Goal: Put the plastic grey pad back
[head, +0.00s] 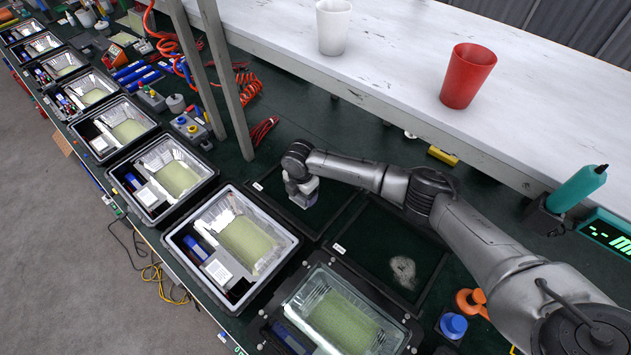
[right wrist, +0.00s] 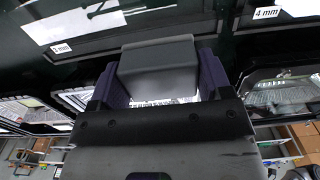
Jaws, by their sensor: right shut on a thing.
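The grey pad (right wrist: 158,68) is a plain block held between the two purple-lined fingers of my right gripper (right wrist: 159,84) in the right wrist view. In the head view my right gripper (head: 303,197) points down over the left one of two dark, shallow trays (head: 268,197). The pad is hard to make out there, and I cannot tell whether it touches the tray floor. In the right wrist view small labels reading 5 mm (right wrist: 62,48) and 4 mm (right wrist: 266,12) show on the tray edges. My left gripper is not in view.
The second dark tray (head: 352,262) lies to the right, with a pale blotch in it. Floodlight housings (head: 246,240) line the bench's front. A white shelf (head: 395,75) with a white cup (head: 333,27) and red cup (head: 467,76) stands behind. Its legs (head: 228,80) rise left of my gripper.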

